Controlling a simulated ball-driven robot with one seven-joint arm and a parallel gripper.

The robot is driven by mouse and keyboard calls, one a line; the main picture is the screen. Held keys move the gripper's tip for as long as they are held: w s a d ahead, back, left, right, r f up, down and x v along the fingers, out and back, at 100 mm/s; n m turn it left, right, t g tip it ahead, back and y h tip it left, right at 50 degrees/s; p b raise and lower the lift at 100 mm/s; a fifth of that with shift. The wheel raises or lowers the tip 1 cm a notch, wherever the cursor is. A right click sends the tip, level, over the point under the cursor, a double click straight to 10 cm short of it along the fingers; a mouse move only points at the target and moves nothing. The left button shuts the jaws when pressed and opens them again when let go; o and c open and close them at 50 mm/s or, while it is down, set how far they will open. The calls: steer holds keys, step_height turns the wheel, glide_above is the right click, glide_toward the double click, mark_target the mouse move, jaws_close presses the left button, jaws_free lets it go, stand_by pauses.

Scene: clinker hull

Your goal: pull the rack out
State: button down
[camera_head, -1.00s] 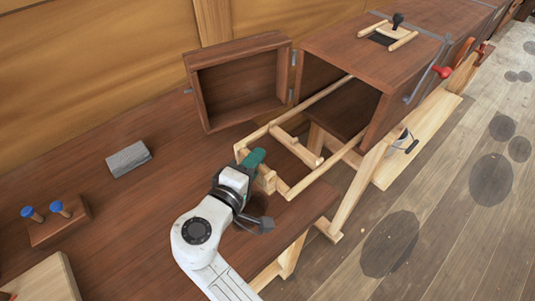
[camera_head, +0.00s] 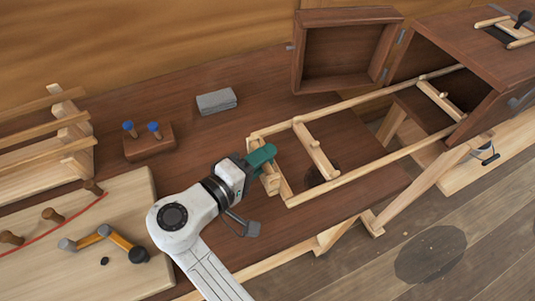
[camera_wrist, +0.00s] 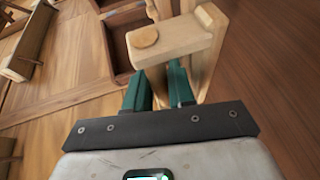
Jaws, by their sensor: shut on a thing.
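The rack (camera_head: 350,182) is a light wooden frame of two long rails with cross bars. It reaches out of the open front of a dark wooden box (camera_head: 440,60), with its far end still inside. My gripper (camera_head: 262,160) is at the near end of the rack, with its green fingers shut on the rack's wooden handle. In the wrist view the gripper (camera_wrist: 158,92) has its two green fingers against the handle block (camera_wrist: 170,42). The fingertips are partly hidden behind the handle.
The box's door (camera_head: 345,50) hangs open at the left of the opening. A grey block (camera_head: 217,100), a small block with two blue-topped pegs (camera_head: 150,142) and a pale board with pegs (camera_head: 80,235) lie on the bench. A trestle leg (camera_head: 415,190) stands at the right.

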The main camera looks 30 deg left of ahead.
steer(key=shift+f, duration=0.1)
steer(key=c, duration=1.3)
jaws_free()
steer(key=shift+c, duration=0.2)
